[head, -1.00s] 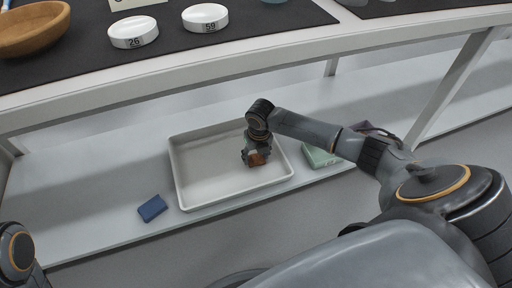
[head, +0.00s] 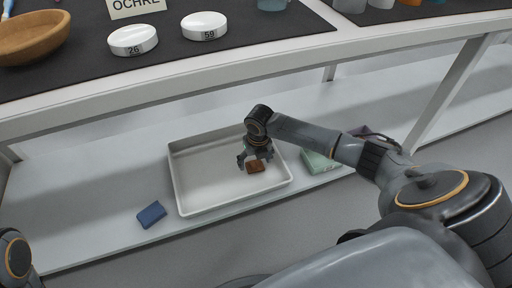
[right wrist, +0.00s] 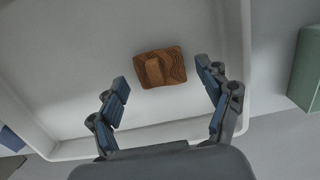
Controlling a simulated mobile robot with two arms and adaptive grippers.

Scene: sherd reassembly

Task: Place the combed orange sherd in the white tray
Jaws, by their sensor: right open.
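The combed orange sherd (head: 255,166) lies on the floor of the white tray (head: 205,207), toward the tray's right side. In the right wrist view the sherd (right wrist: 169,67) shows wavy combed lines and a raised block on its face. My right gripper (head: 256,163) is open just above the sherd. In the right wrist view its fingers (right wrist: 164,88) stand apart on either side, not touching it. Of my left arm only a rounded part shows at the lower left of the head view; its gripper is out of view.
A blue block (head: 151,214) lies left of the tray on the lower shelf. A green block (head: 318,160) lies right of the tray. The table above holds a wooden bowl (head: 33,37) and white round dishes (head: 133,40). The tray's left half is clear.

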